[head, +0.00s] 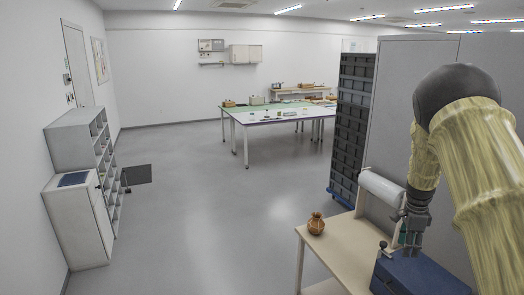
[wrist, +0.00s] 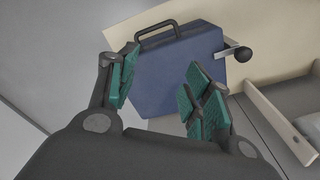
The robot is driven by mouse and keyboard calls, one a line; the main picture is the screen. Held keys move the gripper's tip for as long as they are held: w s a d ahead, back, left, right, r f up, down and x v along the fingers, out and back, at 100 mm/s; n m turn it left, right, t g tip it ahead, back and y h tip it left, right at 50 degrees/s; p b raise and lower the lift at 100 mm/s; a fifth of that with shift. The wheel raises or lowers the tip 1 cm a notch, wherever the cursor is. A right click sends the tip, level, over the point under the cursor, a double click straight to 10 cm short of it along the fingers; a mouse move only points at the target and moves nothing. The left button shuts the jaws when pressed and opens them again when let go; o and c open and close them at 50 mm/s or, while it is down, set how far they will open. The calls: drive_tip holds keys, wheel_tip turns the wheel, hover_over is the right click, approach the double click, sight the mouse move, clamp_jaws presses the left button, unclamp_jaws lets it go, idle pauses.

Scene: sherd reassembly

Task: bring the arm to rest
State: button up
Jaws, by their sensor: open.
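My arm comes in from the right of the head view. My gripper (head: 410,240) points down above a blue case on the near right table. In the wrist view my gripper (wrist: 160,90) has its two green-padded fingers spread wide apart, with nothing between them. The blue case (wrist: 172,70) with a black handle lies beyond the fingertips, and it also shows in the head view (head: 420,276). Whether the fingers touch the case cannot be told.
A brown pot (head: 316,224) stands on the pale table (head: 340,246), left of the gripper. A white roll (head: 380,187) and a grey partition (head: 398,110) are close behind. A dark crate stack (head: 350,130) stands farther back. The floor at centre is clear.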

drive_tip(key=s+a+f+n+b, duration=0.2)
drive_tip(key=s+a+f+n, duration=0.2)
drive_tip(key=s+f, duration=0.55)
drive_tip(key=s+a+f+n+h+b, duration=0.1)
drive_tip(key=s+a+f+n+b, duration=0.2)
drive_tip(key=s+f, duration=0.7)
drive_tip(key=s+a+f+n+b, duration=0.1)
drive_tip(key=s+a+f+n, duration=0.4)
drive_tip(key=f, duration=1)
drive_tip(key=s+a+f+n+b, duration=0.1)
drive_tip(key=s+a+f+n, duration=0.1)
drive_tip(key=s+a, duration=0.3)
drive_tip(key=s+a+f+n+y+b, duration=0.1)
drive_tip(key=s+a, duration=0.4)
drive_tip(key=s, duration=0.7)
drive_tip(key=s+a+f+n+b, duration=0.2)
drive_tip(key=s+a+f+n, duration=0.2)
drive_tip(key=s, duration=0.4)
drive_tip(key=shift+s+a+n+y+b, duration=0.3)
drive_tip(key=shift+s+a+n+b, duration=0.1)
drive_tip(key=shift+a+n, duration=0.25)
drive_tip(key=shift+d, duration=0.1)
